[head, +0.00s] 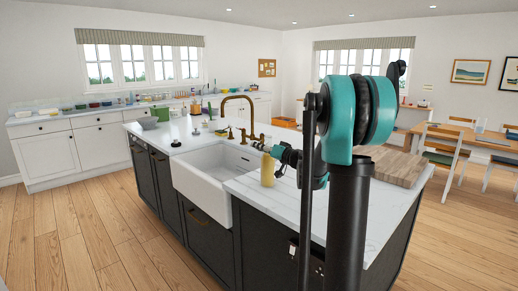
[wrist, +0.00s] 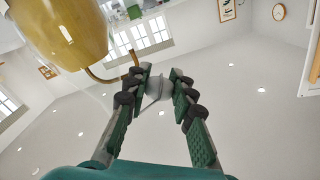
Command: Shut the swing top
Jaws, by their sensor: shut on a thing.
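A bottle with yellow-amber contents (head: 267,172) stands upright on the white counter just right of the sink. In the wrist view the amber bottle (wrist: 62,30) fills the upper left, close to the camera. My gripper (head: 264,148) is at the height of the bottle's top in the head view. In the wrist view my gripper's fingers (wrist: 159,82) are closed around a small pale grey-white piece (wrist: 157,88), which looks like the swing top's stopper. Thin wire lines show near it. How the piece joins the bottle, and the bottle's mouth, cannot be made out.
A white sink (head: 205,179) with a brass tap (head: 243,112) is left of the bottle. A wooden board (head: 390,165) lies on the island to the right, behind my arm. Bare counter (head: 265,200) shows in front of the bottle.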

